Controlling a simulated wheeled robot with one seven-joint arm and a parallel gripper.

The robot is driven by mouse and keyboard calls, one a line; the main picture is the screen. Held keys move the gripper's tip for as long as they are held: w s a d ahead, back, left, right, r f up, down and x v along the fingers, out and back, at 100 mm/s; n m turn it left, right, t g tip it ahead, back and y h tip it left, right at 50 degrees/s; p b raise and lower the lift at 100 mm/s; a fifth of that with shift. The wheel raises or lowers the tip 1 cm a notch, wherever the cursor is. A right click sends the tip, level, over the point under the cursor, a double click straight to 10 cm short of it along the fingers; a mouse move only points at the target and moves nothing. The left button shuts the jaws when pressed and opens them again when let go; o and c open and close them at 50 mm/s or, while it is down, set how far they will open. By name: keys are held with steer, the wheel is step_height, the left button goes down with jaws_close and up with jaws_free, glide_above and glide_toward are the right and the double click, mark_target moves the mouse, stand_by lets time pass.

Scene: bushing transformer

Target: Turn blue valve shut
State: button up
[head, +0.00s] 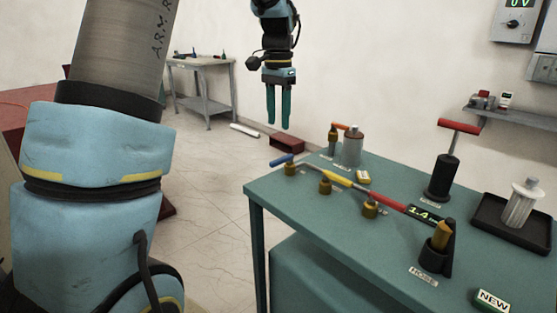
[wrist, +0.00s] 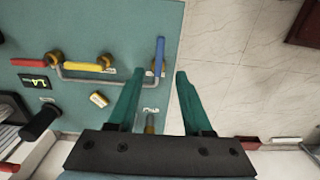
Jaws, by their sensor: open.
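In the wrist view the blue handle (wrist: 159,55) is a narrow bar close to the table edge. My gripper (head: 278,123) hangs with its fingers pointing down, above and behind the valve in the head view. Its two green fingers are apart with nothing between them. In the wrist view the fingertips (wrist: 159,73) lie to either side of the handle's line, not seen touching it.
A yellow handle (head: 337,178) and a red handle (head: 386,200) sit beside the blue one on the same pipe. An orange-handled part (head: 340,126) and a metal cylinder (head: 353,148) stand behind. A black post with a red T-handle (head: 459,127) stands to the right.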

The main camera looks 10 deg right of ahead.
mark_target(279, 160)
step_height(279, 160, down, 11)
steer(key=shift+r+p, duration=0.2)
steer(key=shift+p, duration=0.5)
jaws_close()
stand_by(1.2)
